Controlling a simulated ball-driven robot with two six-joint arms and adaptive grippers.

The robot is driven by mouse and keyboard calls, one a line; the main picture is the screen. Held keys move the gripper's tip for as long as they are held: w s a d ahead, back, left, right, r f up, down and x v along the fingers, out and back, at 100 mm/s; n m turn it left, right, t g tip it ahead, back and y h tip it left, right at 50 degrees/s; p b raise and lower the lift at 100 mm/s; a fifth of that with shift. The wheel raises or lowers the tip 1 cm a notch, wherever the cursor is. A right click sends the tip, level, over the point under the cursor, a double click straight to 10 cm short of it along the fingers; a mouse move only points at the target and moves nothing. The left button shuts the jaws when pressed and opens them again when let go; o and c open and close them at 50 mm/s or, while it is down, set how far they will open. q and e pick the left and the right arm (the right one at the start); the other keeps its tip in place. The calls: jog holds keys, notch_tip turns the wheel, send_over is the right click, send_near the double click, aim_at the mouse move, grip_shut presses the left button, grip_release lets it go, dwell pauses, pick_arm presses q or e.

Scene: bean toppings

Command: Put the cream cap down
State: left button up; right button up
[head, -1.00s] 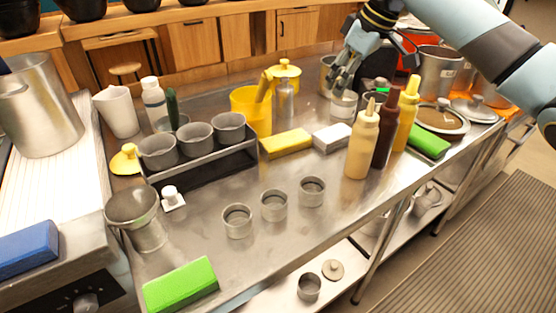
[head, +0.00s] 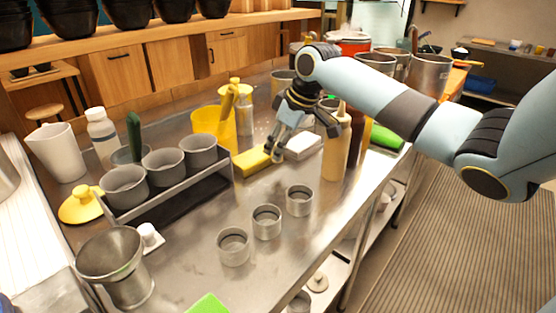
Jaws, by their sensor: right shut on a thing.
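My right gripper (head: 275,155) reaches in from the right, pointing down above the steel table (head: 190,268) beside the yellow block (head: 251,162) and the white block (head: 303,147). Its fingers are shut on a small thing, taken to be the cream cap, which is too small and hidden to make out. I cannot tell whether it touches the table. A cream-coloured squeeze bottle (head: 335,155) stands upright to the right of the gripper. My left gripper is out of view.
Three small metal cups (head: 233,248) stand in front, with clear table around them. A rack (head: 215,184) with three grey cups is at left. A yellow pitcher (head: 205,124) stands behind the yellow block. Dark and yellow bottles stand close beside the cream-coloured one.

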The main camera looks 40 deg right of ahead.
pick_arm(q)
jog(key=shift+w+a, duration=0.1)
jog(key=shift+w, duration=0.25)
pick_arm(e)
jog(key=shift+f, duration=1.8)
jog(key=shift+s+f, duration=0.1)
jog(key=o, duration=0.7)
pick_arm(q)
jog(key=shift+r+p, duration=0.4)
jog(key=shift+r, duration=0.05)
pick_arm(e)
jog(key=v, duration=1.2)
